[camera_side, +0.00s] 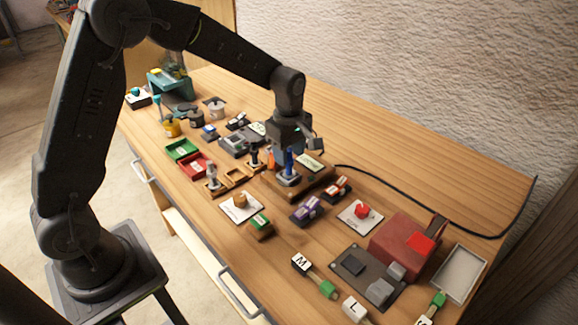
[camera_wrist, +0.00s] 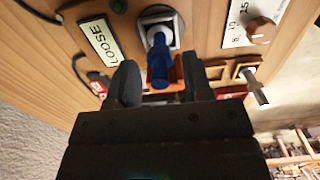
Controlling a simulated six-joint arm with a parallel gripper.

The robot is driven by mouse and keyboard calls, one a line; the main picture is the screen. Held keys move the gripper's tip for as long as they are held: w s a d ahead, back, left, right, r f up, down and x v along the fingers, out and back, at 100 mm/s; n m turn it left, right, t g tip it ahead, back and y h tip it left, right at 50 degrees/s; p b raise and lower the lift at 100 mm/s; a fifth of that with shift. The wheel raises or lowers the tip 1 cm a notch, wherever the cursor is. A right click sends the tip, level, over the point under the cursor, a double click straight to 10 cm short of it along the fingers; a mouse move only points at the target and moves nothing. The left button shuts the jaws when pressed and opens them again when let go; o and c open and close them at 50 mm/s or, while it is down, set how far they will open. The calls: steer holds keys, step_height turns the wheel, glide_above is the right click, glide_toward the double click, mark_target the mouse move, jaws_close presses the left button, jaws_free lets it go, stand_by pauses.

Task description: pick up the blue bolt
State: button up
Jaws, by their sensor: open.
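The blue bolt (camera_side: 289,160) stands upright on a pale square base on a wooden board (camera_side: 318,184) near the middle of the bench. It also shows in the wrist view (camera_wrist: 159,66), standing in a light holder. My gripper (camera_wrist: 158,75) is open, with one dark finger on each side of the bolt's upper part. In the side view, my gripper (camera_side: 288,148) is pointing down over the bolt, and its fingers are partly hard to make out. I cannot tell whether either finger touches the bolt. An orange part (camera_wrist: 172,82) shows close to the bolt, partly between the fingers.
A label reading "LOOSE" (camera_wrist: 101,42) lies beside the bolt. Wooden frames with pegs (camera_side: 236,175), red (camera_side: 195,164) and green (camera_side: 182,149) trays stand to the left. A red block (camera_side: 402,243) and a grey tray (camera_side: 459,273) are at right. A black cable crosses the back.

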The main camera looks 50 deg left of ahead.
steer(key=shift+f, duration=1.2)
jaws_close()
